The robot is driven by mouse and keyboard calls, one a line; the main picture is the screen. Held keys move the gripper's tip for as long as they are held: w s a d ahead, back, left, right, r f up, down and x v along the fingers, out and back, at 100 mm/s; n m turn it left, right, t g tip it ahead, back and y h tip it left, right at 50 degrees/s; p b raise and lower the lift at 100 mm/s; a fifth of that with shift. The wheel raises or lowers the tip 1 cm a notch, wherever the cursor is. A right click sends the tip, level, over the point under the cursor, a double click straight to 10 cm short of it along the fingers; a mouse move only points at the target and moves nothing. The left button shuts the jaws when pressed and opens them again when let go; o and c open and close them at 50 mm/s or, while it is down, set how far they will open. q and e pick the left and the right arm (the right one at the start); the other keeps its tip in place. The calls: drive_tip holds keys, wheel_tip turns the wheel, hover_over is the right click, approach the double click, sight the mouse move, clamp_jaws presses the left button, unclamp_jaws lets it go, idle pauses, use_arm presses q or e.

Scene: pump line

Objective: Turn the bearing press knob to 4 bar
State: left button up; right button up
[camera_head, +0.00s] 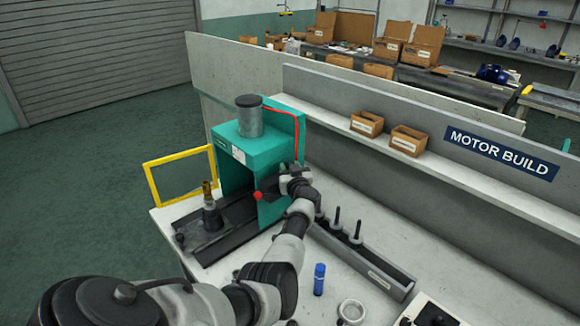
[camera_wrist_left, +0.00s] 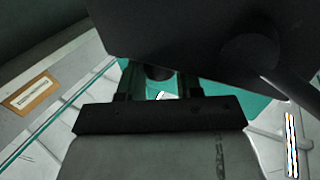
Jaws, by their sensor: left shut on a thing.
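The bearing press (camera_head: 232,146) is a teal frame with a grey cylinder (camera_head: 249,117) on top and a red hose. It stands on the bench at centre left. My left gripper (camera_head: 284,184) reaches the right side of the press. In the left wrist view, a dark round knob (camera_wrist_left: 158,72) sits between the two fingers of my left gripper (camera_wrist_left: 158,82), which is shut on it against the teal housing. The knob's scale and pointer are hidden, so its setting cannot be read. My right gripper is not in view.
A red ball (camera_head: 257,196) sits at the press front. A dark fixture (camera_head: 212,217) holds a brass-tipped part. A rail with black pegs (camera_head: 356,238), a blue bottle (camera_head: 319,279) and a white ring (camera_head: 351,311) lie right of my arm. Small cartons (camera_head: 408,140) stand on the shelf behind.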

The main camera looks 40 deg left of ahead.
use_arm(q)
drive_tip(key=o, duration=0.9)
drive_tip(key=shift+d, duration=0.1)
drive_tip(key=p+v, duration=0.2)
drive_tip(key=v, duration=0.8)
drive_tip(key=shift+s+d, duration=0.2)
drive_tip(key=shift+d, duration=0.05)
drive_tip(key=shift+f, duration=0.1)
